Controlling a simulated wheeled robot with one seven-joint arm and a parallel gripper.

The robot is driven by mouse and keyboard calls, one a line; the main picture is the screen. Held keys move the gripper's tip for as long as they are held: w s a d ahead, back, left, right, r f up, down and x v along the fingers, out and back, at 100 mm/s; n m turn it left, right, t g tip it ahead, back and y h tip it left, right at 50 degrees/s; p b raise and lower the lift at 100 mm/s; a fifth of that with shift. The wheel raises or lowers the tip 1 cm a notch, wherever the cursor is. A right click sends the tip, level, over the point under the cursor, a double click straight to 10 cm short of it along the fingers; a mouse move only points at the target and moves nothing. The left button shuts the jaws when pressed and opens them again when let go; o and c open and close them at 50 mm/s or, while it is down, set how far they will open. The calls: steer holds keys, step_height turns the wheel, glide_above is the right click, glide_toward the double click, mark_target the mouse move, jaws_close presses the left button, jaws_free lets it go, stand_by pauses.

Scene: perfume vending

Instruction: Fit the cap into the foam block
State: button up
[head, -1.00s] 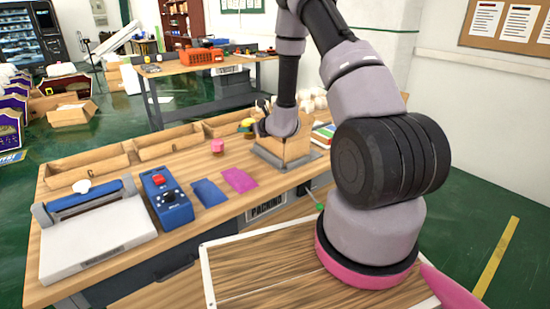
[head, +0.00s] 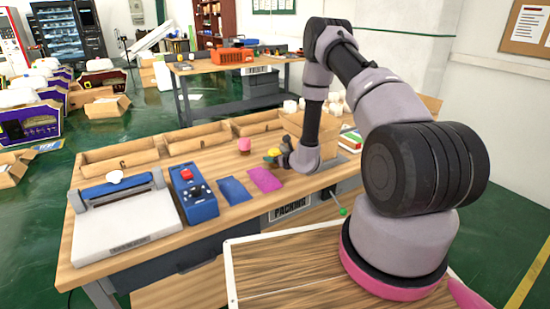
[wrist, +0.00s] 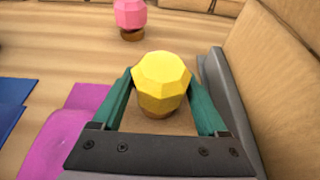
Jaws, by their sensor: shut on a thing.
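My gripper (wrist: 160,101) is shut on a yellow faceted cap (wrist: 161,80), with a green finger on each side of it. The cap has a brownish underside, partly hidden. In the head view the yellow cap (head: 272,156) shows at the left of my wrist, low over the wooden table. A pink faceted piece (wrist: 130,14) on a dark brown base stands on the table ahead of the gripper; it also shows in the head view (head: 244,145). I cannot make out the foam block in either view.
A cardboard box (wrist: 285,75) and a grey edge (wrist: 222,85) are close at the gripper's right. A magenta mat (head: 265,179) and a blue mat (head: 235,190) lie in front. A blue control box (head: 194,193) stands at the left.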

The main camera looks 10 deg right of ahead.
steer(key=o, duration=1.3)
